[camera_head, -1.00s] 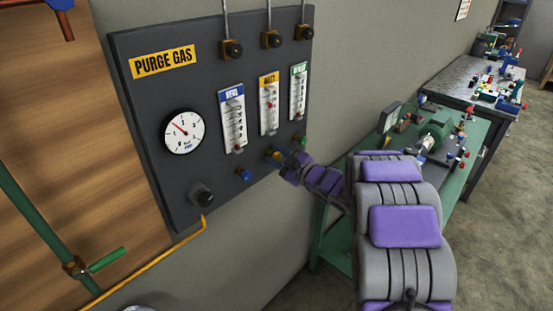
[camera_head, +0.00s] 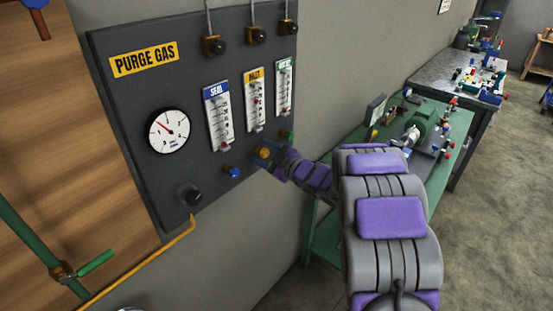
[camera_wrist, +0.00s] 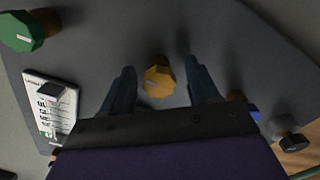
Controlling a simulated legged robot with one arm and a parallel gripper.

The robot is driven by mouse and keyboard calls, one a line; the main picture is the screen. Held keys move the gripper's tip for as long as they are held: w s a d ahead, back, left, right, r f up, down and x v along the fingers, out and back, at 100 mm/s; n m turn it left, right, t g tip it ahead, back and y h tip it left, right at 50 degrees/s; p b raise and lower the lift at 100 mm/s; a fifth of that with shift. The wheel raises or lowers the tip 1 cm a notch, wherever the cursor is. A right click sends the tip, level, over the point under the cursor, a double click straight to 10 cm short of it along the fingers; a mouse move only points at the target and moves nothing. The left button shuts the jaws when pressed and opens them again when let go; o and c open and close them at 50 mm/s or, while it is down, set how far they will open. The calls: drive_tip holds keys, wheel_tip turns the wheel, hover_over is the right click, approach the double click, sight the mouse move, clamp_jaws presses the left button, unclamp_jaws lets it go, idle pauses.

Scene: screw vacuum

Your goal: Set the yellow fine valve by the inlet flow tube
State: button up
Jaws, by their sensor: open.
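The yellow fine valve (camera_head: 263,153) is on the dark panel below the middle flow tube, partly hidden by my gripper (camera_head: 274,158). In the wrist view, the yellow valve (camera_wrist: 159,80) is a faceted knob with a pale index mark. It sits between the two dark fingers of my gripper (camera_wrist: 159,68), which are open with a visible gap on each side. The inlet flow tube (camera_head: 255,104) has a yellow label and a white scale with a red mark in its upper half. Its exact reading is too small to tell.
A blue knob (camera_head: 232,172) and a green knob (camera_head: 288,135) flank the yellow one. The seal tube (camera_head: 218,117), a green-labelled tube (camera_head: 284,88), a dial gauge (camera_head: 168,131) and a black knob (camera_head: 190,194) share the panel. A green bench (camera_head: 325,237) stands right.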

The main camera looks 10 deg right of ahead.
drive_tip(key=p+v, duration=0.3)
drive_tip(key=v, duration=1.4)
drive_tip(key=shift+d, duration=0.1)
